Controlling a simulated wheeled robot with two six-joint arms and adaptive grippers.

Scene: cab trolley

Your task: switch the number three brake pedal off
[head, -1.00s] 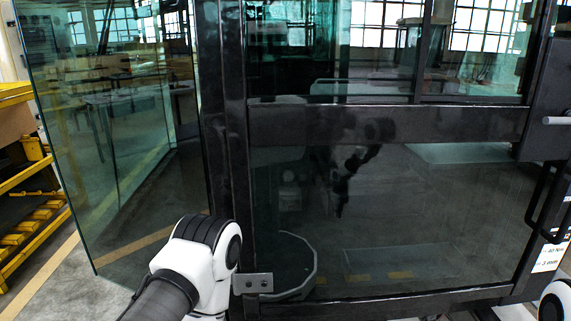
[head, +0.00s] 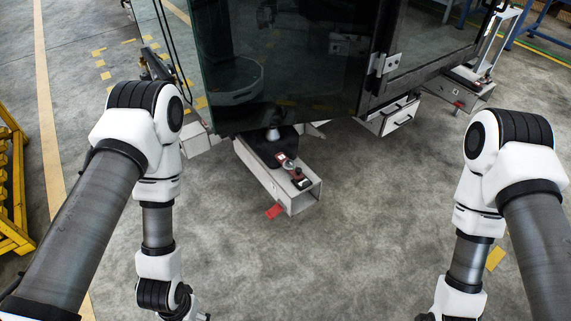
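A red brake pedal (head: 274,211) sticks out low beside the near end of a grey box-section leg (head: 291,204) under the trolley cab. A second, smaller red pedal (head: 458,105) shows at another leg at the upper right. No number can be read on either, so I cannot tell which is number three. Whether each pedal is on or off is too small to tell. My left arm hangs left of the near leg and my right arm hangs at the right.
The dark glass cab (head: 280,60) stands above the legs, with a metal hinge (head: 384,64) at its corner. A small red and black device (head: 293,171) lies on the near leg. A yellow rack (head: 14,190) stands at the far left.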

